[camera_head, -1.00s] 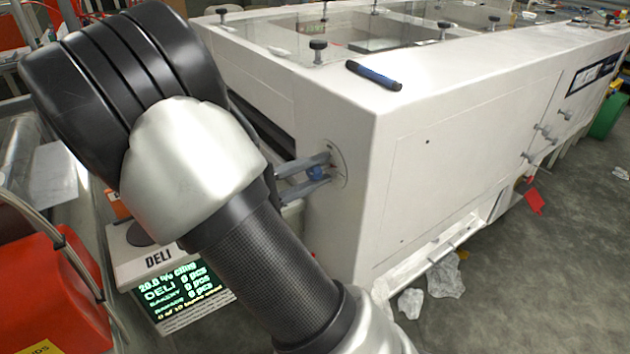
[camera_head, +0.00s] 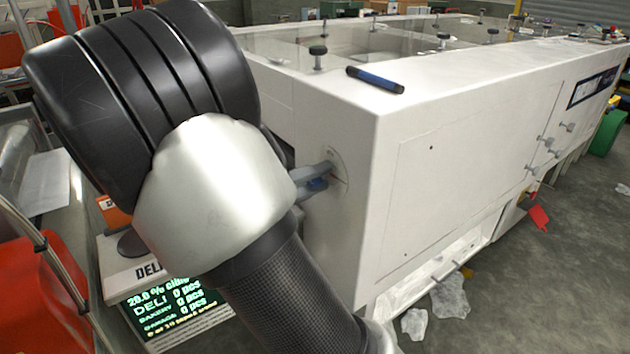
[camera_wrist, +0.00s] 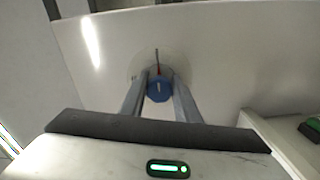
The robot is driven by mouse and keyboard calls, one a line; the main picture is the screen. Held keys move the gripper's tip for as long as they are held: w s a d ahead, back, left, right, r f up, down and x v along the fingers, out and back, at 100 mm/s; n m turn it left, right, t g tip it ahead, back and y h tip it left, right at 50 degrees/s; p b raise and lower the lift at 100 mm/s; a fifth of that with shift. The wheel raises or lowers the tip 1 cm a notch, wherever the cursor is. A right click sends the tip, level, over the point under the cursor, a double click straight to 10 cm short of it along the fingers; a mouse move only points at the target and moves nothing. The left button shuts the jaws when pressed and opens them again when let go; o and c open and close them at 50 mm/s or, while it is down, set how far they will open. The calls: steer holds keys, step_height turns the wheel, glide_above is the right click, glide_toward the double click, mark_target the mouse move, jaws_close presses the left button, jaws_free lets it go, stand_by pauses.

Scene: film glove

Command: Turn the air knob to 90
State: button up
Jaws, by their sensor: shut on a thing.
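The air knob (camera_wrist: 159,88) is a small blue knob with a white mark, on a round pale dial plate with a red pointer above it in the wrist view. In the head view the knob (camera_head: 317,184) shows partly, on the end face of the white machine (camera_head: 345,230). My gripper (camera_wrist: 160,84) is shut on the knob, one finger on each side. In the head view my gripper (camera_head: 316,180) reaches the dial from the left, and my arm hides part of it. The dial's numbers are too small to read.
A dark blue marker (camera_head: 375,80) lies on the machine's top corner. A scale display (camera_head: 172,308) stands below my arm. A red object (camera_head: 40,300) is at the lower left. Crumpled clear plastic (camera_head: 448,297) lies on the floor at the machine's foot.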

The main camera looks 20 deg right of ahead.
steer(key=o, duration=1)
steer(key=shift+o, duration=0.2)
steer(key=shift+a, duration=0.1)
steer(key=s+a+p, duration=0.2)
steer(key=a, duration=0.9)
steer(key=shift+s+a, duration=0.15)
steer(key=shift+a, duration=0.15)
steer(key=shift+d, duration=0.1)
